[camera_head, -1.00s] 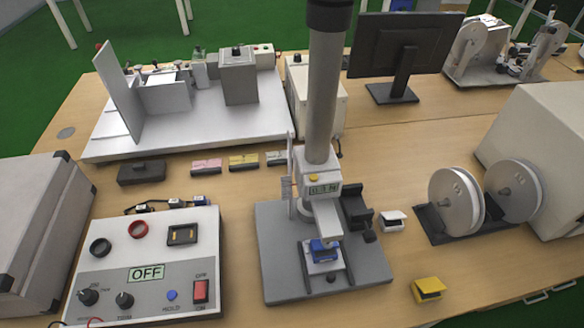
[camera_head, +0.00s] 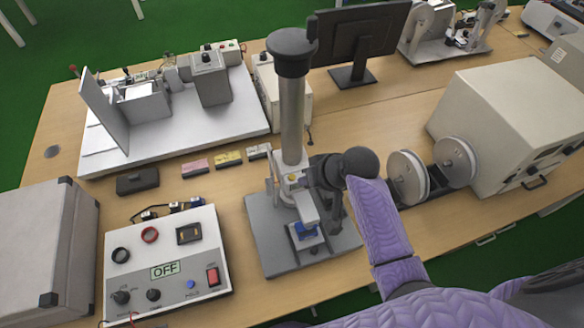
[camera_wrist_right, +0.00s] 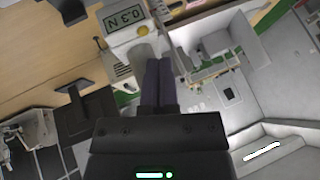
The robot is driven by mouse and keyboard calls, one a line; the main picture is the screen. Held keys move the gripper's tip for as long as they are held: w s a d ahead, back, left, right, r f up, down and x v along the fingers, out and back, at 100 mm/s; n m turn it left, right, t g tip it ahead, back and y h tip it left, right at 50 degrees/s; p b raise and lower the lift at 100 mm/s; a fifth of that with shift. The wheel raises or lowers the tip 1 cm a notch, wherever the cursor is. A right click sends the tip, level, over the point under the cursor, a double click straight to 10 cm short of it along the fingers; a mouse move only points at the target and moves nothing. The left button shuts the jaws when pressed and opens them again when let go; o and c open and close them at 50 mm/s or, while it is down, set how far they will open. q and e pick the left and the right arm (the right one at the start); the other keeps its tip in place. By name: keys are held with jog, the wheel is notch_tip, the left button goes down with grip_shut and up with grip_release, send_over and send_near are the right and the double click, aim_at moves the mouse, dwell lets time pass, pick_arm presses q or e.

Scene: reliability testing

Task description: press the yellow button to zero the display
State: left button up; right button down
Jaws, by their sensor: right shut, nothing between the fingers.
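The force gauge (camera_head: 287,188) is on the column of a grey test stand, with the yellow button (camera_head: 292,178) on its face. In the right wrist view the gauge display (camera_wrist_right: 123,18) reads about 0.3 N, and the yellow button (camera_wrist_right: 143,30) is beside it. My left gripper is out of view.
The tall column (camera_head: 292,115) rises directly behind the gauge. A control box (camera_head: 165,265) reading OFF is at the left front. Bare table lies between the box and the stand.

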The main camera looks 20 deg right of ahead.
notch_tip(320, 180, up, 3)
jog(key=m+t+y, duration=0.1)
jog(key=m+y, duration=0.1)
send_over(294, 179)
jog(key=shift+f+n, duration=0.15)
jog(key=shift+n, duration=0.15)
notch_tip(294, 179, down, 8)
jog(key=b, duration=0.8)
jog(key=shift+f+b, duration=0.45)
jog(key=shift+f, duration=0.05)
jog(key=shift+r, duration=0.1)
dwell(0.5)
